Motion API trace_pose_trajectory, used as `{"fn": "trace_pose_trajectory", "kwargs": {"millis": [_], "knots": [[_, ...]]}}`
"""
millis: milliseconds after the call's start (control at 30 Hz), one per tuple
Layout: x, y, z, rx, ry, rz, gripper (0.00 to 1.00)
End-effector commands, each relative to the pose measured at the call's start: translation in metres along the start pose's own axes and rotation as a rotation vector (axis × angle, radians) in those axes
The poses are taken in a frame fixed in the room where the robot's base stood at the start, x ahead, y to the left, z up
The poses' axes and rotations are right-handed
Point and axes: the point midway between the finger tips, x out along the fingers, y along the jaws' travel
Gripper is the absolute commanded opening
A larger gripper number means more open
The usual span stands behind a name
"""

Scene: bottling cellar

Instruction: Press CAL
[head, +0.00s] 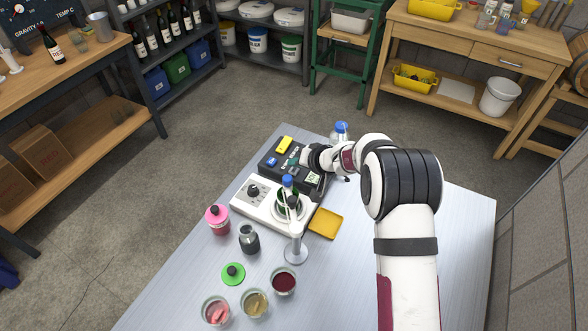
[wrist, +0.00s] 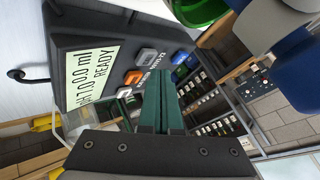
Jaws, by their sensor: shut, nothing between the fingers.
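A dark titrator console (head: 277,153) stands on the table, and my gripper (head: 293,161) is over its top. In the wrist view its display (wrist: 91,71) reads pH 7.0, 0.0 ml, READY. Beside the display are a white button (wrist: 124,93), an orange button (wrist: 133,77), a grey button (wrist: 149,57) and a blue button (wrist: 180,56). I cannot read which one is marked CAL. The green fingertips of my gripper (wrist: 160,76) are together and empty, close to the buttons. I cannot tell whether they touch the panel.
A white stirrer base (head: 250,208) with a knob and a vessel adjoins the console. A yellow tray (head: 326,222), a pink-filled jar (head: 217,220), a dark bottle (head: 249,240) and several small cups stand nearby. The table's right side (head: 465,240) is clear.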

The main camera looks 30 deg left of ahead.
Motion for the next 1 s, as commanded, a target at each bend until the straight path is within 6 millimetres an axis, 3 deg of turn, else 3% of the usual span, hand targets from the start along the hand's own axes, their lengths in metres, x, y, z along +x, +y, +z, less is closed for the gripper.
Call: {"fn": "trace_pose_trajectory", "kwargs": {"millis": [1000], "knots": [[0.006,0.0044,0.0044,0.0,0.0,0.0,0.0]]}}
